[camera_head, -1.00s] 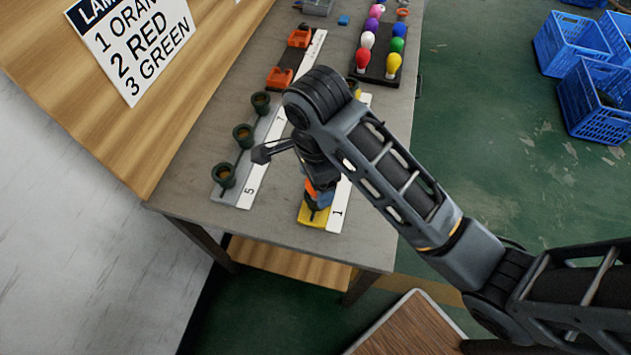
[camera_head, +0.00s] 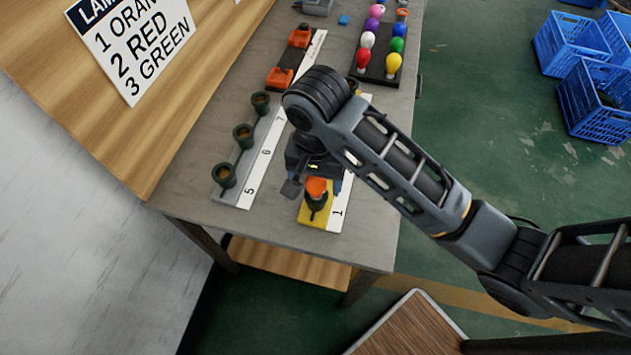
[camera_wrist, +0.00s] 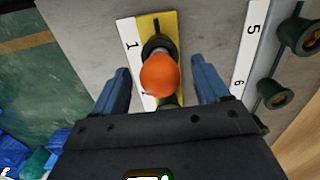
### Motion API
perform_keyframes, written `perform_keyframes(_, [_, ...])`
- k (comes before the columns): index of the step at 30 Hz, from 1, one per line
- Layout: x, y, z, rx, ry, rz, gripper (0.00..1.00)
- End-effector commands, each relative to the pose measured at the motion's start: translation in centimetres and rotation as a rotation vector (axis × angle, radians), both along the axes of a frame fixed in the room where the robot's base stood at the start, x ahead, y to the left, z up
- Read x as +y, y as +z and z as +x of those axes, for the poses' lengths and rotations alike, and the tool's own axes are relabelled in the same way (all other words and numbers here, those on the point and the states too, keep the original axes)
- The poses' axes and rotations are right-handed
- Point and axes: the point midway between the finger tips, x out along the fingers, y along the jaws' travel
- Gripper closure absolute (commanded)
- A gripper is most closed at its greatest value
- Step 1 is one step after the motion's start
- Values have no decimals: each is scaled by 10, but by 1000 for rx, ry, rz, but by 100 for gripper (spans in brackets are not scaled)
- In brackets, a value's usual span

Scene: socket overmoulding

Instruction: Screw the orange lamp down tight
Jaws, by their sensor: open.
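The orange lamp (camera_head: 317,187) stands in the dark socket (camera_head: 318,203) at position 1, at the near end of the yellow base strip (camera_head: 305,217). Whether it is fully seated I cannot tell. In the wrist view the orange lamp (camera_wrist: 160,75) sits between and a little beyond my fingertips, with the dark socket (camera_wrist: 156,44) partly hidden behind it. My gripper (camera_wrist: 162,80) is open, its two blue fingers apart on either side of the lamp with gaps on both sides. In the head view my gripper (camera_head: 312,172) is right by the lamp, partly hidden by my wrist.
A grey strip (camera_head: 228,198) with several empty dark sockets, labelled from 5, lies to the left. Orange blocks (camera_head: 279,78) sit behind it. A dark rack (camera_head: 377,70) of coloured lamps stands at the back right. A sign (camera_head: 135,50) lists orange, red, green.

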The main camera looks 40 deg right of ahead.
Motion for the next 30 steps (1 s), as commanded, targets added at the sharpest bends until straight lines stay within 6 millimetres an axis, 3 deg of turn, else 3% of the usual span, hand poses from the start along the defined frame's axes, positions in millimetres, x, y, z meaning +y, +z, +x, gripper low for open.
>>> perform_keyframes(18, [0,0,0,1,582,-1,25])
perform_keyframes(23, [0,0,0,-1,666,-2,25])
perform_keyframes(30, [0,0,0,1,958,-2,25])
